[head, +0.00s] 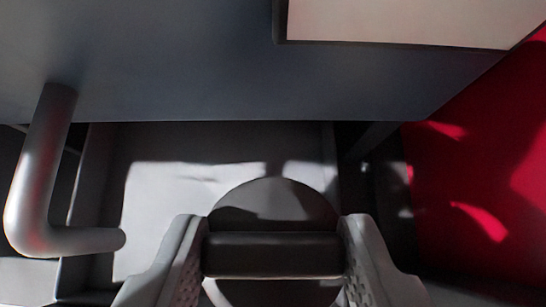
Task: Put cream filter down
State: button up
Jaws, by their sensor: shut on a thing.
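My gripper (273,256) is at the bottom centre of the head view, with its two grey ribbed fingers shut on the sides of a dark bar. The bar appears to be the grip of the cream filter (272,196), whose round disc shows behind and below it. The disc is mostly in shadow. It is over a grey open tray or drawer (155,225) with a flat floor. I cannot tell whether the disc touches that floor.
A grey-blue panel (190,60) overhangs the tray's far side. A thick bent metal handle (45,190) stands at the left. A pale plate (400,22) is at the top right. A red surface (475,180) lies to the right. Bare tray floor shows left of the disc.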

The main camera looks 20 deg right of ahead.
aim_at(273, 267)
jog(key=f, duration=0.6)
jog(key=shift+s+a, duration=0.1)
jog(key=shift+s, duration=0.1)
jog(key=shift+w+f, duration=0.2)
jog(key=shift+f, duration=0.3)
jog(key=o, duration=1)
jog(key=shift+f, duration=0.1)
jog(key=v, duration=1.2)
